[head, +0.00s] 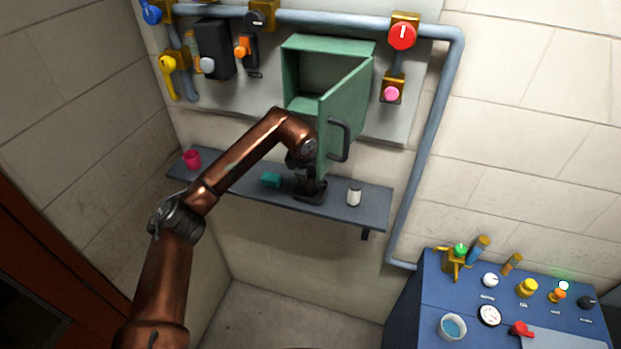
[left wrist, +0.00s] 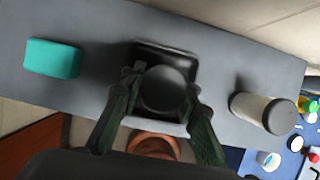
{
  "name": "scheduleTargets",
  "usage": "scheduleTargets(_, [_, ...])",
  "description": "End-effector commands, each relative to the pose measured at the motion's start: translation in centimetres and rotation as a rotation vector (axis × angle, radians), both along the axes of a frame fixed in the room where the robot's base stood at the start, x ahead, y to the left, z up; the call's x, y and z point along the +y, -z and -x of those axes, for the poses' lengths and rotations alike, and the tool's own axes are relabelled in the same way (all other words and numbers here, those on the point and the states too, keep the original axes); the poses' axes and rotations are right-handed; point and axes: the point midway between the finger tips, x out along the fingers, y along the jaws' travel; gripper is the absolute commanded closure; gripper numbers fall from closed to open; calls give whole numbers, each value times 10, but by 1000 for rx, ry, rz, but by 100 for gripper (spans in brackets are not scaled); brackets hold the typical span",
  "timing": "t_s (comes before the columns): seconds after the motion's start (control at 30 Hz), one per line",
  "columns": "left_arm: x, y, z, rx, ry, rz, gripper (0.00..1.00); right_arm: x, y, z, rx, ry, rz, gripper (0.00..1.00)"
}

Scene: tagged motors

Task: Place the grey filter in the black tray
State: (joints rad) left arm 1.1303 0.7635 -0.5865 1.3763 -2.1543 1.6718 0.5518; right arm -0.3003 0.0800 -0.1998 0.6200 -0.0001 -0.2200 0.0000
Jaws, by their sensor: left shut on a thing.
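My left gripper (head: 303,176) is over the shelf. In the left wrist view its two fingers (left wrist: 160,103) are shut on a dark grey round filter (left wrist: 165,88), seen from its end. The filter is over the black tray (left wrist: 165,53), within its outline. I cannot tell whether it touches the tray floor. In the head view the black tray (head: 313,198) sits on the shelf right under the gripper, and the filter cannot be made out clearly. My right gripper is in neither view.
A blue console (head: 430,300) stands at lower right.

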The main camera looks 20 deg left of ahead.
Motion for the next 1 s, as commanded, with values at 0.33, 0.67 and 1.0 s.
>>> scheduleTargets(0.33, [0,3,0,-1,0,1,68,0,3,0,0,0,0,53])
scheduleTargets(0.67, [0,2,0,-1,0,0,54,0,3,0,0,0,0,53])
scheduleTargets(1.0, [0,-12,3,-5,0,0,54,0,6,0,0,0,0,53])
